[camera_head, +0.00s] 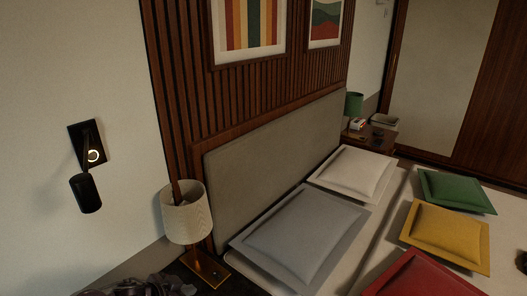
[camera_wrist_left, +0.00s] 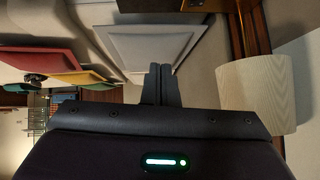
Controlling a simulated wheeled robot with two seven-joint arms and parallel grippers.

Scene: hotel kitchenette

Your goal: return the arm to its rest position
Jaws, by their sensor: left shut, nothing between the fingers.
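My left gripper (camera_wrist_left: 160,70) shows in the left wrist view with its two dark fingers together and nothing between them. Behind the fingers is the grey-blue pillow (camera_wrist_left: 143,42), and the cream lampshade (camera_wrist_left: 256,92) is to the right, apart from the fingers. In the head view dark parts of my left arm show at the bottom left edge, in front of the bedside table with the lamp (camera_head: 186,214). The fingers cannot be made out clearly there. My right gripper cannot be identified in either view.
The bed holds a grey pillow (camera_head: 301,232), a white pillow (camera_head: 353,174), a green pillow (camera_head: 456,191), a yellow pillow (camera_head: 446,235) and a red pillow (camera_head: 420,277). A black wall lamp (camera_head: 86,192) juts from the left wall. A headboard (camera_head: 275,165) stands behind the pillows.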

